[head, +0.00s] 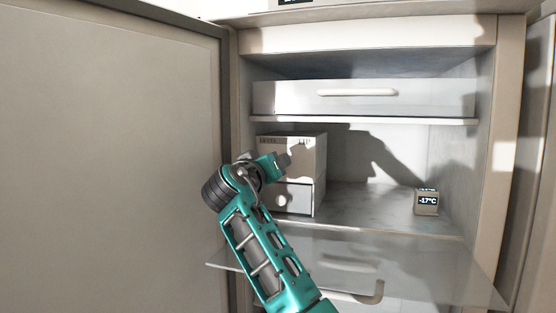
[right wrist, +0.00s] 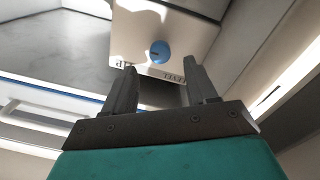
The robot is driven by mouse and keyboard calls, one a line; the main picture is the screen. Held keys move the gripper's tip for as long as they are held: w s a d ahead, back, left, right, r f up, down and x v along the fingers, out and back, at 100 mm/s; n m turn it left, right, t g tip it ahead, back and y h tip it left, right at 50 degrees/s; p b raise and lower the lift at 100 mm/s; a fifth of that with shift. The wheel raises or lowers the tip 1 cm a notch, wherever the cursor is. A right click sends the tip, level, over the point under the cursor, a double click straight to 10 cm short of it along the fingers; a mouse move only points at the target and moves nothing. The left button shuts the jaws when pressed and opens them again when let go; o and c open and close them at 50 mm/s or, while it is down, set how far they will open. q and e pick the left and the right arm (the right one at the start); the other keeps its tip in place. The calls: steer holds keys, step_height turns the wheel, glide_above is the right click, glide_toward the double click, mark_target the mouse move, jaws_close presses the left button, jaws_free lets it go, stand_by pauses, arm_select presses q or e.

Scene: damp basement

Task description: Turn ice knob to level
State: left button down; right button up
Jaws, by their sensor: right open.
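The ice box (head: 307,160) is a pale unit on the freezer shelf, with lettering along its upper edge and a small drawer below. A round blue knob (right wrist: 160,51) with a short dark mark sits on its pale face (right wrist: 190,35) in the right wrist view. The lettering there is partly cut off by the fingers. My right gripper (head: 285,161) is in front of the box's upper part and hides the knob in the head view. In the wrist view its fingers (right wrist: 160,72) are apart and empty, with the knob beyond the gap between them. My left gripper is out of view.
A white drawer (head: 365,98) is above the box. A small display (head: 427,202) reading -17°C stands right on the shelf. A glass shelf (head: 400,268) juts out below. The open door (head: 110,150) fills the left side.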

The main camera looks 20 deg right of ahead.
steer(key=shift+p+x, duration=0.35)
steer(key=shift+x, duration=2)
steer(key=c, duration=1.1)
